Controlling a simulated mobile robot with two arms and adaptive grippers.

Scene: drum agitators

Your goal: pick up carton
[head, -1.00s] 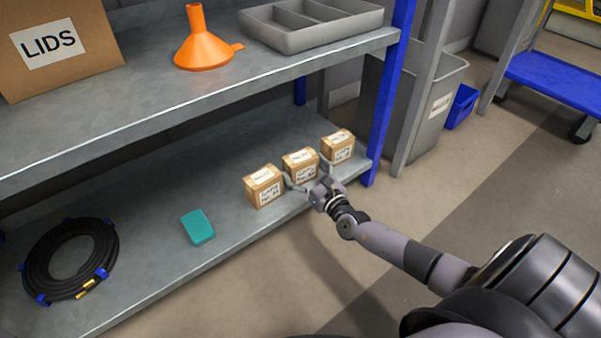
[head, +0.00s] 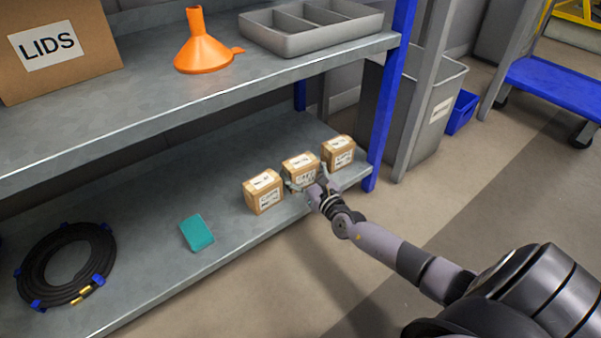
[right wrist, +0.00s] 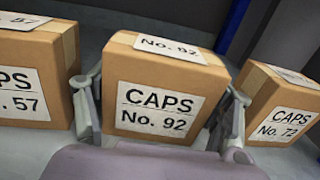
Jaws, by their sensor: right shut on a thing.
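Three brown cartons with white labels stand in a row near the right end of the lower shelf. The middle carton (head: 300,164) is labelled "CAPS No. 92" in the right wrist view (right wrist: 155,105). My right gripper (head: 307,181) has one finger against each side of this carton and is shut on it. The carton looks upright; its lower edge is partly hidden, so I cannot tell if it is off the shelf. The left carton (head: 263,192) reads No. 57 and the right carton (head: 338,153) No. 72. My left gripper is not in view.
The lower shelf (head: 150,210) also holds a teal block (head: 197,233) and a coiled black hose (head: 35,290). The upper shelf (head: 150,95) is above, with an orange funnel (head: 203,48) and a grey tray (head: 300,42). A blue post (head: 386,110) stands close right of the cartons.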

